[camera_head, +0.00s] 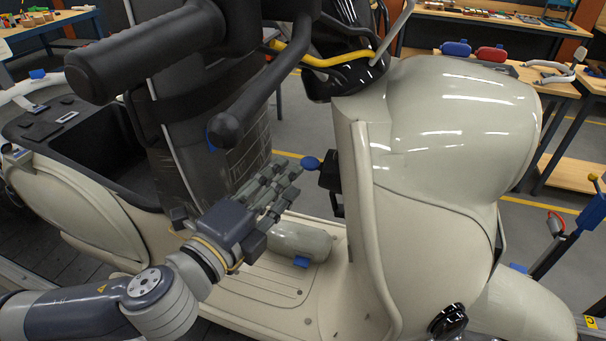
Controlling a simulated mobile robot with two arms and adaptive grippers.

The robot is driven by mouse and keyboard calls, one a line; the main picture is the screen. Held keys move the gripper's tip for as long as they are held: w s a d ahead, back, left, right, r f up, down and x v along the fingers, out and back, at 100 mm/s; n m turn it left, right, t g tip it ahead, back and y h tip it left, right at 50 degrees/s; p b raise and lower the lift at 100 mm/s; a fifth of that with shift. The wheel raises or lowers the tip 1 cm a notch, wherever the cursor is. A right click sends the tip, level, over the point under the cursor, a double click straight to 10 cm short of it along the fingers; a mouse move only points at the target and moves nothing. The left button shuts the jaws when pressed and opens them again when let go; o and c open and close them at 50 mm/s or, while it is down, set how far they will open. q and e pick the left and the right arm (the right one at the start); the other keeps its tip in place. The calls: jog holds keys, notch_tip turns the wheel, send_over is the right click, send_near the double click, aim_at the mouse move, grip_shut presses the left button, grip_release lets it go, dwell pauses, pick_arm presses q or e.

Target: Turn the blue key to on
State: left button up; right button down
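The blue key (312,163) sticks out to the left from a black lock (330,172) on the inner side of the scooter's cream front shield. My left gripper (292,180) is just left of and slightly below the key, above the footboard, with its fingers pointing towards it. The fingers look spread, with nothing visible between them, and a small gap shows between them and the key. The on marking of the lock cannot be made out. My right gripper is not in view.
The cream scooter (455,115) fills the middle. Its black handlebar grip (140,55) and a lever with a rounded end (228,130) hang above my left gripper. A grey-green cylinder (300,240) lies on the footboard below. Workbenches with parts stand behind.

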aim_at(305, 157)
pick_arm(q)
jog(key=p+x, duration=0.1)
jog(key=x, duration=0.5)
jog(key=shift+w+r, duration=0.1)
jog(key=shift+w, duration=0.1)
jog(key=shift+w+d+p, duration=0.35)
jog(key=shift+w+d, duration=0.05)
jog(key=shift+w, duration=0.15)
grip_shut()
